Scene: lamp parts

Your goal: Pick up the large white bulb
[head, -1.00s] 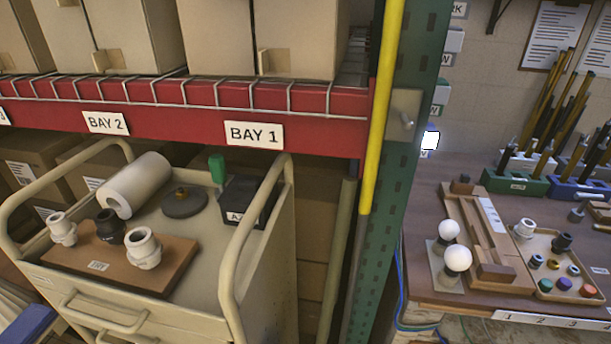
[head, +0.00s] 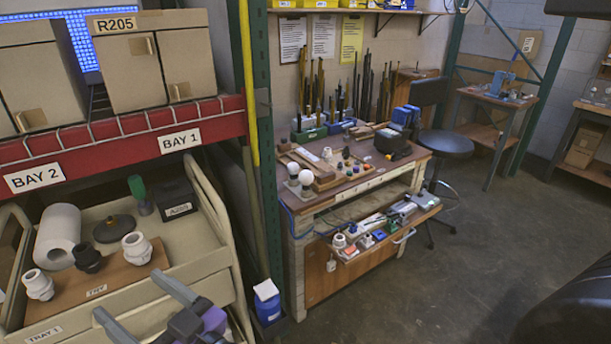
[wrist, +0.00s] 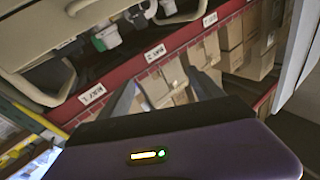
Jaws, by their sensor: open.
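Two round white bulbs stand side by side at the near left of the workbench top in the head view. The nearer bulb (head: 305,178) looks the larger; the other bulb (head: 293,168) is just behind and left of it. My gripper (head: 126,292) is open and empty at the lower left of the head view, in front of the cart and well away from the bulbs. Its two fingers also show spread in the wrist view (wrist: 165,88). No bulb shows in the wrist view.
A wheeled cart (head: 200,262) with pipe fittings and a paper roll (head: 58,236) stands at left. A green rack post (head: 266,150) stands between cart and workbench (head: 395,172). A stool (head: 446,143) is beyond the bench. Open floor (head: 440,290) lies at right.

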